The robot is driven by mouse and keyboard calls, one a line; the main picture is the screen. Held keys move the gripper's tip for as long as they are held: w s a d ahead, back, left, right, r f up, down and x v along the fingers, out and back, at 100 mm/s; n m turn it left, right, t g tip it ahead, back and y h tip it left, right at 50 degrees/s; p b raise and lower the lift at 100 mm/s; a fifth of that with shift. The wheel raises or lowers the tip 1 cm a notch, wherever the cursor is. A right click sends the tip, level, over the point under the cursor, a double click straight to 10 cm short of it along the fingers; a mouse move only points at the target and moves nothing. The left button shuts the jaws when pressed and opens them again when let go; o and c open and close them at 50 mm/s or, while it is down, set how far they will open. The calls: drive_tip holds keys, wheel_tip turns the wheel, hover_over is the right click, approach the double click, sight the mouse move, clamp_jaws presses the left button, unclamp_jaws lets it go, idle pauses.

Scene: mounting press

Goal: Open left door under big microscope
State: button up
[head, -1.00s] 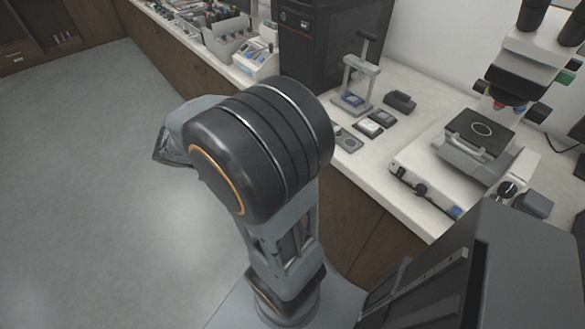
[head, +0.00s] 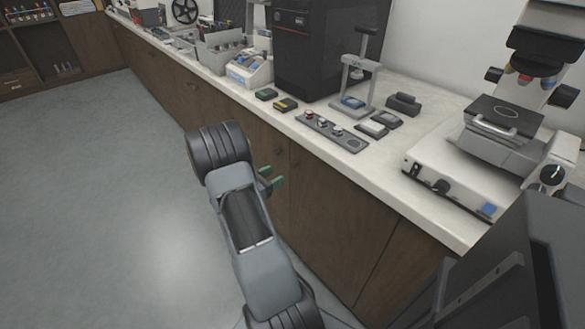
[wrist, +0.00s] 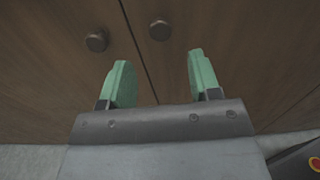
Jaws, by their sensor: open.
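The big microscope (head: 500,125) stands on the right end of the white counter in the head view. Brown wooden cabinet doors (head: 335,215) run below the counter. My gripper (head: 271,178) is open and empty in front of a pair of doors left of the microscope. In the wrist view my gripper (wrist: 160,82) shows two green fingers pointing at the doors. Two round knobs, the left knob (wrist: 96,41) and the right knob (wrist: 160,30), sit either side of the door seam. The fingertips appear apart from both knobs. Both doors look shut.
A black tower machine (head: 325,50), a small grey stand (head: 357,75) and a tray with small parts (head: 332,132) are on the counter. A dark grey box-like shape fills the lower right. The grey floor (head: 100,200) at left is clear.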

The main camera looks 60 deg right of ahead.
sight(291, 166)
drive_tip(key=x, duration=0.8)
drive_tip(key=shift+s+d+b, duration=0.15)
drive_tip(key=shift+d+b, duration=0.15)
drive_tip(key=shift+b, duration=0.1)
drive_tip(key=shift+c, duration=0.2)
clamp_jaws()
